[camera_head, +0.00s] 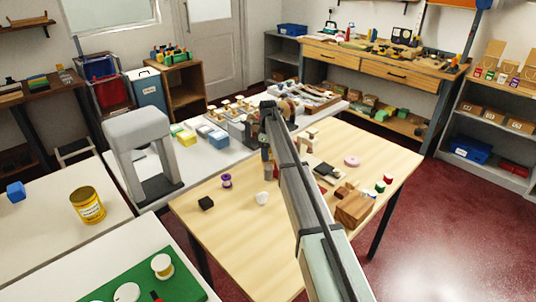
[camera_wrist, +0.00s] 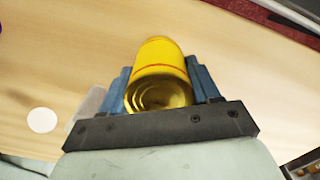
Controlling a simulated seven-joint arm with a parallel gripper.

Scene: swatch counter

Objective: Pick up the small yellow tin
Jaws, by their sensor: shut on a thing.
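The small yellow tin (camera_wrist: 158,55) sits between the two blue fingers of my gripper (camera_wrist: 161,80) in the wrist view, with a finger against each side. It is a yellow cylinder with a thin red band, and its ringed, gold-coloured end faces the camera. In the head view my gripper (camera_head: 268,168) is low over the pale wooden table (camera_head: 235,225), and I cannot make out the small tin there. I cannot tell whether the tin is clear of the tabletop. A larger yellow tin (camera_head: 88,206) with a label stands on the white table at the left.
A white object (camera_head: 262,198), a purple spool (camera_head: 227,181) and a black block (camera_head: 205,203) stand near my gripper. A wooden block (camera_head: 354,208) and several small things lie to the right. A grey arch (camera_head: 140,130) stands at the left. The table's front left is clear.

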